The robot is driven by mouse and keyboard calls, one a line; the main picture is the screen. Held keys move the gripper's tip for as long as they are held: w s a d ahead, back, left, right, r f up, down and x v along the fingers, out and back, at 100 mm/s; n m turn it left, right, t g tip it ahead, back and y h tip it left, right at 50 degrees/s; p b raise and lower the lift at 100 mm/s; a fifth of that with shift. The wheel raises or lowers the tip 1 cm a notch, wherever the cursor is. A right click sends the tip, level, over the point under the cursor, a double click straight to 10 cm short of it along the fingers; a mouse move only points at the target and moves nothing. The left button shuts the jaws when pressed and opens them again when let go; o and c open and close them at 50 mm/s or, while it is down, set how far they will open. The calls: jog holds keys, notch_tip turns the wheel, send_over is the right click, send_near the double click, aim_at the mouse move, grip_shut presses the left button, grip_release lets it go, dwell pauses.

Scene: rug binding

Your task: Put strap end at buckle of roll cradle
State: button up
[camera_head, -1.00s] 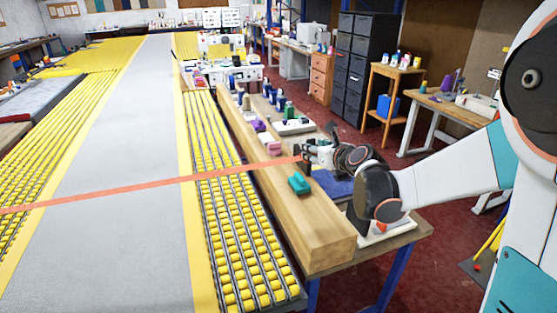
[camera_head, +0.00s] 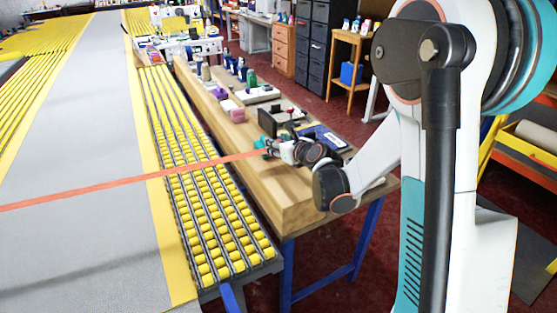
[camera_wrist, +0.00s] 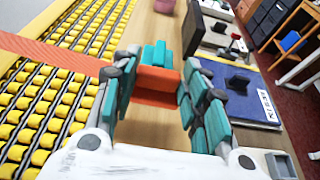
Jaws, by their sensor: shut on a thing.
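The orange strap (camera_head: 120,185) runs across the grey rug and the yellow rollers to my gripper (camera_head: 268,149) at the wooden beam (camera_head: 275,195). In the wrist view my gripper (camera_wrist: 158,92) has its teal-padded fingers shut on the strap end (camera_wrist: 157,82), which shows between them. The teal buckle (camera_wrist: 155,52) sits on the wood just beyond the strap end. Strap end and buckle look very close; I cannot tell if they touch. In the head view my gripper mostly hides the buckle.
Yellow roller conveyor (camera_head: 200,190) lies left of the beam. On the bench to the right are a blue booklet (camera_wrist: 250,105), a dark upright block (camera_wrist: 193,30) and a red-topped tool (camera_wrist: 236,45).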

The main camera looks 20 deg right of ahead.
jog(key=shift+f+b, duration=0.8)
jog(key=shift+f, duration=1.45)
jog(key=shift+f, duration=0.1)
jog(key=o, duration=1.1)
